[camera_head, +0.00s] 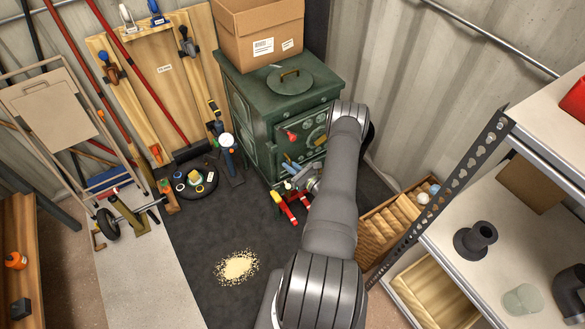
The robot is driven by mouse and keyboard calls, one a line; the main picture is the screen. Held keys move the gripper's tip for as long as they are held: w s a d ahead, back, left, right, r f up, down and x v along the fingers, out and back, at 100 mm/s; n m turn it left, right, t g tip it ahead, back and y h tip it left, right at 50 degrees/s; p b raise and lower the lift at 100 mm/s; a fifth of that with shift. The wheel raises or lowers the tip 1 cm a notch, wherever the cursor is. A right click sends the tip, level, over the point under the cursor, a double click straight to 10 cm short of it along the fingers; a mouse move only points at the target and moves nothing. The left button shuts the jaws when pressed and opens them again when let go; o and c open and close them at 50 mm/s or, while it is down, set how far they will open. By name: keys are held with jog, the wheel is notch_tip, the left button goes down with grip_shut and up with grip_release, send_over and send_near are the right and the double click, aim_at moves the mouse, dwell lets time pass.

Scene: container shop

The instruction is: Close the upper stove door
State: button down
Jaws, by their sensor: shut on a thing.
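The green stove (245,108) stands in the back corner with a round lid on its top. Its upper door (305,128) is on the front face, with round fittings and a red handle (291,136). My arm covers the right part of the front, so I cannot tell how far the door stands open. My gripper (300,184) is low in front of the stove, below the upper door, partly hidden by my arm. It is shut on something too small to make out. Red parts show just below it.
A cardboard box (257,32) sits on the stove. A metal shelf (480,195) and a wooden crate (393,226) stand to the right. Tools and boards lean at left. Pale granules (237,267) lie on the dark mat, with bare room around them.

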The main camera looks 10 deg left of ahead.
jog(key=shift+w+a, duration=0.3)
jog(key=shift+a, duration=0.2)
jog(key=c, duration=1.6)
grip_release()
jog(key=shift+c, duration=0.2)
jog(key=v, duration=1.7)
jog(key=shift+d, duration=0.15)
jog(key=x, duration=1.7)
jog(key=shift+s, duration=0.1)
